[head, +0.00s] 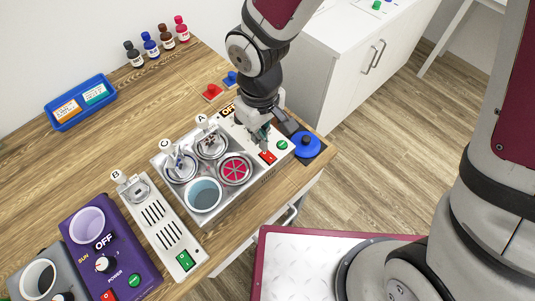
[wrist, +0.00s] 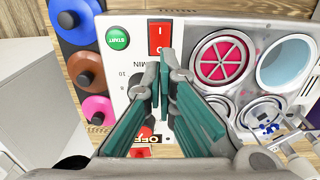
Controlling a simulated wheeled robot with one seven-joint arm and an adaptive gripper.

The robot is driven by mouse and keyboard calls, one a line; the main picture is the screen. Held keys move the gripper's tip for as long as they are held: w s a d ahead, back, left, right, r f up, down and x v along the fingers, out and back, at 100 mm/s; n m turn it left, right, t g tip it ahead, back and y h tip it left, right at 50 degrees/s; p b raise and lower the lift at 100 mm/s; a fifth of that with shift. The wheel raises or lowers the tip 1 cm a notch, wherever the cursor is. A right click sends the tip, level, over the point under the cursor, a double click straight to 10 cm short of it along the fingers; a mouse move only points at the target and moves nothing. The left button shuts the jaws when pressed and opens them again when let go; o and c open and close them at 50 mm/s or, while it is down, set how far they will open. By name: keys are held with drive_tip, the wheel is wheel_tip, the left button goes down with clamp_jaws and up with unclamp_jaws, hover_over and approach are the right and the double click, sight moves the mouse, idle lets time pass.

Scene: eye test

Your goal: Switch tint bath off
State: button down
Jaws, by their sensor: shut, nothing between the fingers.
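The unit with several round wells, which looks like the tint bath (head: 222,212), stands near the table's right edge. Its white panel has a red rocker switch (head: 267,157), also seen in the wrist view (wrist: 159,38), a green START button (wrist: 118,39) and a dial marked MIN, mostly hidden by my fingers. An OFF label or display (head: 228,110) sits at the panel's far end, partly covered. My gripper (wrist: 160,82) is shut and empty, its teal fingers pointing down over the panel, close to the red switch. Contact and the rocker's tilt I cannot tell.
A white strip unit (head: 160,225) with a green switch and a purple device (head: 110,250) reading OFF stand to the left. A blue-topped round item (head: 306,144) sits close to the right of the panel. A blue tray (head: 80,102) and small bottles (head: 150,44) are farther back.

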drive_tip(key=shift+r+p, duration=1.25)
drive_tip(key=shift+r, duration=0.75)
drive_tip(key=w+d+r+m+t, duration=0.1)
drive_tip(key=d+r+m+t, duration=0.3)
drive_tip(key=d+r, duration=1.05)
drive_tip(key=s+d+r+m+t, duration=0.1)
drive_tip(key=s+d+r+m, duration=0.4)
drive_tip(key=s+d+r, duration=0.4)
drive_tip(key=shift+s+r+m+t+b, duration=0.15)
drive_tip(key=shift+r+m+t+b, duration=0.15)
drive_tip(key=shift+r, duration=0.05)
